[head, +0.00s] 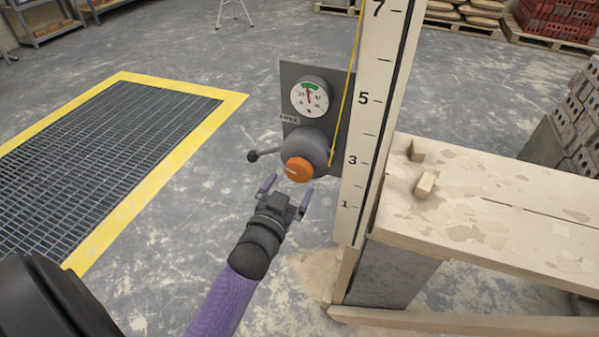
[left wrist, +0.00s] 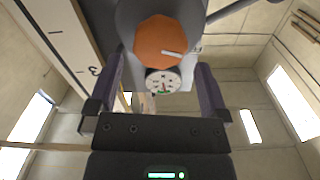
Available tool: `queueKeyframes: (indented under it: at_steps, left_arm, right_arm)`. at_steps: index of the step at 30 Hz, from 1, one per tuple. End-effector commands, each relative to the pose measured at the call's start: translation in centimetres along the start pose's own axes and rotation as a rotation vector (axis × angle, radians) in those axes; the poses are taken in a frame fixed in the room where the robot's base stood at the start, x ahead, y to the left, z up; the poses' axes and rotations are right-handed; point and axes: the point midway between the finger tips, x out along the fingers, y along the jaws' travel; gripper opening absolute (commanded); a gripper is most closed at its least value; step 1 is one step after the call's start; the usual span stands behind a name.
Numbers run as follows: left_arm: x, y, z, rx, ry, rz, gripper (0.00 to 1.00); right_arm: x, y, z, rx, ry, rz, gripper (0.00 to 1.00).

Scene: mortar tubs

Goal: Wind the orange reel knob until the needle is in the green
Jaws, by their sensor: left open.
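The orange knob (head: 298,169) sits on the front of a round grey reel (head: 306,145), low on a grey panel (head: 288,76). A white mark on the knob points right in the left wrist view (left wrist: 158,40). Above the reel is a round white gauge (head: 309,96) with a green band at its top. Its red needle points up towards the band; the picture is too small to tell exactly where the tip lies. My left gripper (head: 289,186) is open and empty, just short of the knob, one finger to either side. My right gripper is not in view.
A dark crank arm with a ball end (head: 252,156) sticks out left of the reel. A tall numbered white board (head: 376,110) and a yellow cord (head: 349,85) stand to the right. A plank bench (head: 480,215) is beyond. Floor left of the panel is clear up to the yellow-edged grate (head: 232,105).

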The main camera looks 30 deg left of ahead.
Motion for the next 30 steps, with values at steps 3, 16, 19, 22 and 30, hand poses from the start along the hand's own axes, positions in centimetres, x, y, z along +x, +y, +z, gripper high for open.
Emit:
queueKeyframes:
  at_steps: [3, 16, 19, 22, 30]
  left_arm:
    - [2.5, 0.1, 0.4, 0.003, 0.001, 0.0, 1.0]
    - [5.3, 0.0, 0.0, 0.003, -0.001, 0.0, 1.0]
    - [5.3, 0.0, 0.0, 0.004, -0.001, 0.0, 1.0]
    - [5.2, 0.0, 0.0, 0.004, -0.001, 0.0, 0.79]
    - [5.2, 0.0, 0.1, 0.006, -0.001, 0.0, 0.28]
  right_arm:
    - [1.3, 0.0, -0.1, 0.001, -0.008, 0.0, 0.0]
    - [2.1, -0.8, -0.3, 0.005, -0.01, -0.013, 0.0]
    - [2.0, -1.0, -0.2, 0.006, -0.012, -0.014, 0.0]
    - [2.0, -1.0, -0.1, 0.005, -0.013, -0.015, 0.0]
    - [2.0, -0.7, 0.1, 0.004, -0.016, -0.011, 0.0]
